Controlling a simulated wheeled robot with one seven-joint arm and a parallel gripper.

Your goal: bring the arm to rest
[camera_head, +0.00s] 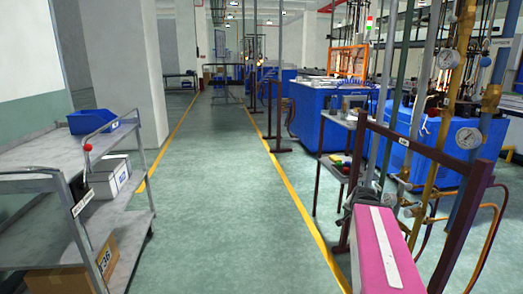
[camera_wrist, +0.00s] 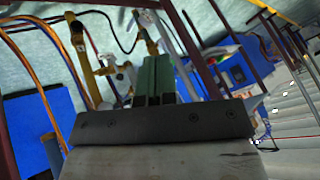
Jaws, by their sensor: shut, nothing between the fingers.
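My gripper (camera_wrist: 154,80) shows in the wrist view, beyond a dark mounting plate with screws. Its two greenish fingers are side by side and closed, with nothing held between them. Behind the fingers are brass and grey pipes, hoses and blue equipment, seen at a tilt. I cannot make out the gripper's fingers in the head view.
A grey shelf cart (camera_head: 140,185) stands at left with a blue bin (camera_head: 92,121), a grey box (camera_head: 108,177) and a cardboard box (camera_head: 70,278). A maroon frame (camera_head: 430,152), gauges and pipes crowd the right. The green aisle floor (camera_head: 225,200) between is clear.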

